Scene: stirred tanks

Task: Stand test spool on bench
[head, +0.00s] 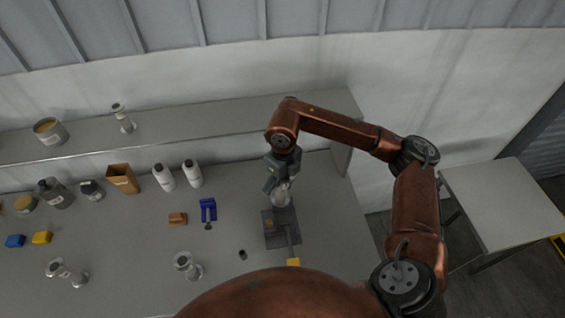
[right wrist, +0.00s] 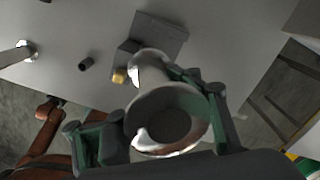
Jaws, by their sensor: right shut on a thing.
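My right gripper (head: 280,182) is shut on a pale metal test spool (head: 282,198), a short pipe with a flange at the end. In the right wrist view the fingers (right wrist: 158,122) close on both sides of the spool (right wrist: 150,72), and its open flange faces the camera. In the head view the spool is over the back part of a dark grey fixture (head: 272,240) on the bench (head: 130,235). I cannot tell whether it touches the fixture. My left gripper is not in view.
Similar flanged spools are on the shelf (head: 122,118) and on the bench, at the front left (head: 68,272) and front middle (head: 187,265). A blue clamp-like tool (head: 208,211), an orange-brown block (head: 177,218) and a small dark cylinder (head: 242,254) are left of the fixture. White bottles (head: 163,178) stand behind.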

